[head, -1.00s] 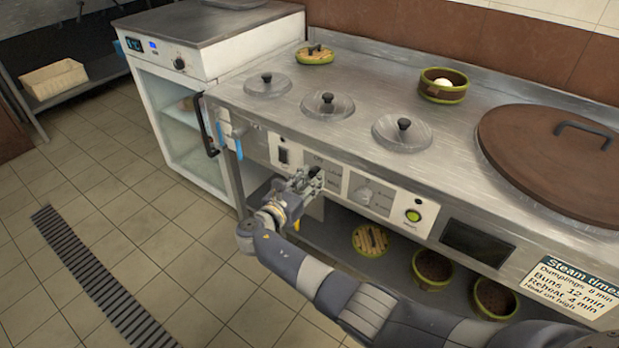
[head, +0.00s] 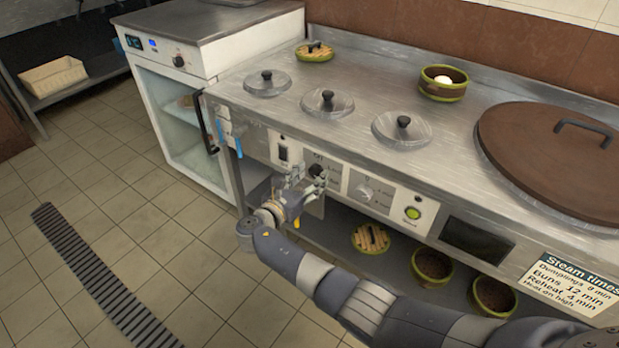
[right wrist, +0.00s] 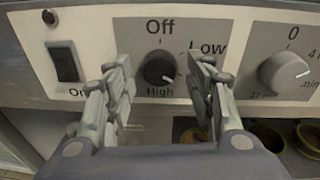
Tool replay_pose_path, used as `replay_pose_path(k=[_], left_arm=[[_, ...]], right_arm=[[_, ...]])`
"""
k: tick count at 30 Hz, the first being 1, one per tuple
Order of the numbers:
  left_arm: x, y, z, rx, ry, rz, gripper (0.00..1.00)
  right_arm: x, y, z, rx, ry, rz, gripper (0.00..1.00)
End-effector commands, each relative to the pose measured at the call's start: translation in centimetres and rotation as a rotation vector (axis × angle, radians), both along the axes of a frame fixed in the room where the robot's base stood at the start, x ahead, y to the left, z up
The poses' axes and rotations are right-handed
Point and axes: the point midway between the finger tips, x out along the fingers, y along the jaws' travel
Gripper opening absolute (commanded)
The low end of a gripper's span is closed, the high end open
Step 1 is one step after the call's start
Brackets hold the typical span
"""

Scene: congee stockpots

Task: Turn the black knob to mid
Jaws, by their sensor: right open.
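The black knob (right wrist: 159,69) sits on the grey control panel of the steel stove, and it also shows in the head view (head: 317,171). In the right wrist view, "Off" is above it, "Low" at upper right and "High" below. A light mark on the knob appears to face lower right, between "Low" and "High". Any label there is hidden behind a finger. My right gripper (right wrist: 162,100) is open, with its fingers on either side of the knob in the picture. In the head view my right gripper (head: 299,186) is just in front of the panel, apart from the knob. My left gripper is not seen.
A black rocker switch (right wrist: 64,63) is left of the knob, and a grey timer dial (right wrist: 284,71) is right of it. A green button (head: 412,213) is further right. A door handle (head: 205,125) sticks out at the left. Bamboo baskets stand on the shelf below.

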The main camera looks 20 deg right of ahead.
Motion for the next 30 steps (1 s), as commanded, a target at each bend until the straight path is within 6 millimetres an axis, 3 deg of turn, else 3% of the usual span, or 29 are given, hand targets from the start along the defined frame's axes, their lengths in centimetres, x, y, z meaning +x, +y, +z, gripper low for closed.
replay_pose_path(k=[15, 30], left_arm=[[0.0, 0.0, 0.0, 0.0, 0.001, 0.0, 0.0], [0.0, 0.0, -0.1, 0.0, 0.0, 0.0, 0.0]], right_arm=[[-4.5, 5.3, 0.5, 0.002, 0.001, 0.001, 0.5], [-4.9, 5.6, 0.6, 0.0, 0.001, 0.0, 0.5]])
